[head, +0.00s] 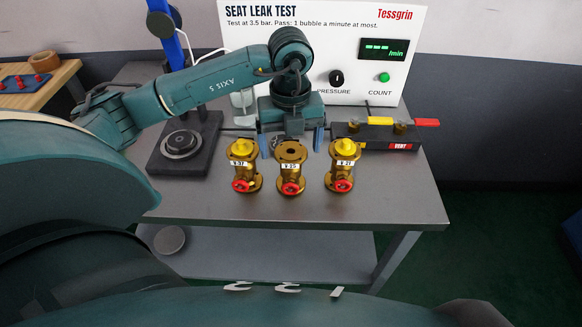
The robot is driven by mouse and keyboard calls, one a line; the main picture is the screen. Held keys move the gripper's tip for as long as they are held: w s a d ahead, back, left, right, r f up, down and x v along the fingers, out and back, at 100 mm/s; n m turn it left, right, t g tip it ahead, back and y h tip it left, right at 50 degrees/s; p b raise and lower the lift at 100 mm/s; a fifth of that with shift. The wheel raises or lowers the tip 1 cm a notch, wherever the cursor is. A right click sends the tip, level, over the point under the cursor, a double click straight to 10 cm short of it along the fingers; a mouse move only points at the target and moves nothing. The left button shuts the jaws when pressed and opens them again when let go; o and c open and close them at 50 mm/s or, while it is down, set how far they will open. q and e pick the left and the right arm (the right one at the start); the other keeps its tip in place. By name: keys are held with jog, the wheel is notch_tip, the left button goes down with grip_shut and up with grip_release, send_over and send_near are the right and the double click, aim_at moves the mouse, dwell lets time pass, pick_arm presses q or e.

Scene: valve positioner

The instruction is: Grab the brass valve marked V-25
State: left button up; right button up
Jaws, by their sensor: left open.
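Three brass valves with red handwheels stand upright in a row on the grey table (385,205). The middle valve (291,172) has a label that seems to read V-25 and a bare flange on top. The left valve (243,170), with a label like V-37, and the right valve (342,170), with a label like V-21, have yellow tops. My left gripper (291,152) points down over the table at the middle valve, its blue fingers apart on either side of the valve's top. It is open and holds nothing; I cannot tell its exact depth. My right gripper is out of view.
A seat leak test panel (325,20) stands behind. A dark fixture with a red handle (425,122) and red VENT label is at the right. A black stand (183,150) with a blue post is at the left. The table's front is clear.

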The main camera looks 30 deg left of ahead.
aim_at(291, 151)
pick_arm(q)
jog(key=shift+d+f, duration=0.1)
jog(key=shift+f, duration=1.9)
jog(key=shift+c, duration=0.5)
grip_shut()
jog(key=shift+r, duration=0.2)
